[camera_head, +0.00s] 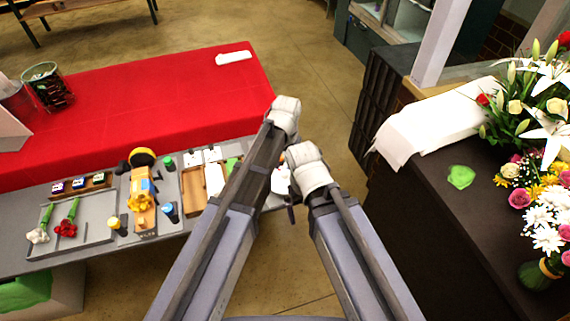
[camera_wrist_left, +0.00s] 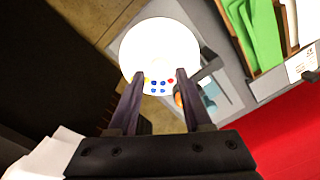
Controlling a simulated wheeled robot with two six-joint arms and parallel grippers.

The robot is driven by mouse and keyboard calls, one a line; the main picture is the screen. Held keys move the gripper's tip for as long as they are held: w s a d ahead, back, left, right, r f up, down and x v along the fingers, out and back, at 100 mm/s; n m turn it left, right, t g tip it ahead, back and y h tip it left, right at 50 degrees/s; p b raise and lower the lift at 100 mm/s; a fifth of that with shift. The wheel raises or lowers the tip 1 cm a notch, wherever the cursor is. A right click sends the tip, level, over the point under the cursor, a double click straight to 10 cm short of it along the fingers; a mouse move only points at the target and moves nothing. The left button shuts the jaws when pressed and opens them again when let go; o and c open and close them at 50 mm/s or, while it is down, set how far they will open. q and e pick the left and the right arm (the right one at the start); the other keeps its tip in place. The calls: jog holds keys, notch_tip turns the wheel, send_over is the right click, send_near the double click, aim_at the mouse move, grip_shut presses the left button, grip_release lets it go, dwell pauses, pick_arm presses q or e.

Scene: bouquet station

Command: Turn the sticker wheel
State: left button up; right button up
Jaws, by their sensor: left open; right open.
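The sticker wheel is a white disc (camera_wrist_left: 158,50) with small blue, red and yellow stickers near its lower edge in the left wrist view. My left gripper (camera_wrist_left: 160,74) is open there, with its two fingers apart over the lower part of the disc and nothing seen held between them. I cannot tell whether the fingers touch it. In the head view only a small white part (camera_head: 281,180), which looks like the wheel, shows between my arms at the table's right end. My arm links hide the left jaws there. The right jaws cannot be made out behind my right arm.
A grey table carries a tray of flowers (camera_head: 99,232), a yellow-and-black tool (camera_head: 142,190) and a wooden box (camera_head: 193,190). A red-covered table (camera_head: 150,100) stands behind. A dark counter (camera_head: 440,215) with bouquets is at right. Open floor lies between table and counter.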

aim_at(285, 171)
pick_arm(q)
notch_tip(285, 171, up, 5)
jog(key=p, duration=0.4)
jog(key=shift+r, duration=0.2)
pick_arm(e)
notch_tip(285, 171, up, 5)
jog(key=shift+r, duration=0.15)
pick_arm(q)
jog(key=shift+f, duration=0.1)
